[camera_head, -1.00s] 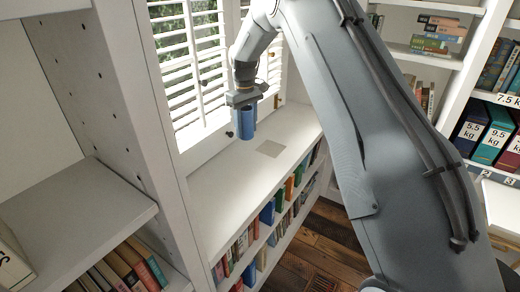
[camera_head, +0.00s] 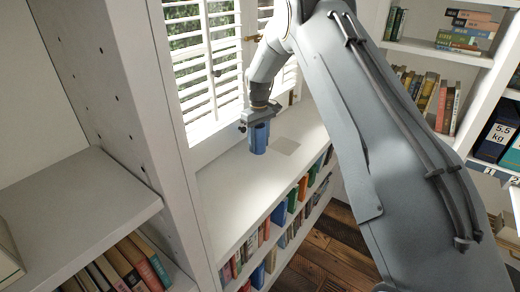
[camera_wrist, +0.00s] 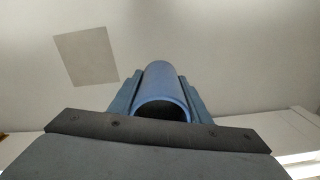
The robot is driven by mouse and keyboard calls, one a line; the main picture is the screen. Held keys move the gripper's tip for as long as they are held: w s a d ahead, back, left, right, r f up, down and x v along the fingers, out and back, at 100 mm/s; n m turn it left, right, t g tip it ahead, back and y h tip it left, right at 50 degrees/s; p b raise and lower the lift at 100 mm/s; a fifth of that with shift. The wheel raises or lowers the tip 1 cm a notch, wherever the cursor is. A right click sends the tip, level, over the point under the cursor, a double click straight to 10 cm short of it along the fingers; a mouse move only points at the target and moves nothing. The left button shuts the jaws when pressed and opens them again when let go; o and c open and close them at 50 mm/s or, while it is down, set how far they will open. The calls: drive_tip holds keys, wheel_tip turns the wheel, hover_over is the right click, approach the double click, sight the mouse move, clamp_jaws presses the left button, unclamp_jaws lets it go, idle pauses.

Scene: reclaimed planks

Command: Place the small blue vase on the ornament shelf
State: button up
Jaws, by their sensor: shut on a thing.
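The small blue vase (camera_head: 259,139) is a plain blue cylinder with an open top. My gripper (camera_head: 259,125) is shut on it from above, beside the window shutters. In the wrist view the vase (camera_wrist: 165,92) sits between the two fingers, its dark open mouth toward the camera. The ornament shelf appears to be the white ledge (camera_head: 225,195) under the window. The vase is upright over or on this ledge; I cannot tell whether its base touches. A greyish square patch (camera_head: 286,146) is on the ledge just right of the vase, and shows in the wrist view (camera_wrist: 86,57).
White shutters (camera_head: 212,80) stand behind the ledge. Rows of books (camera_head: 290,205) fill the shelves below its front edge. A tall white bookcase side (camera_head: 110,110) rises at left. More shelves with books and labelled binders (camera_head: 497,135) stand at right. The ledge around the vase is clear.

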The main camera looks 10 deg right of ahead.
sight(259, 149)
drive_tip(key=shift+f+p, duration=0.35)
drive_tip(key=shift+f, duration=1.45)
drive_tip(key=shift+f, duration=0.15)
drive_tip(key=o, duration=1.1)
drive_tip(key=shift+o, duration=0.2)
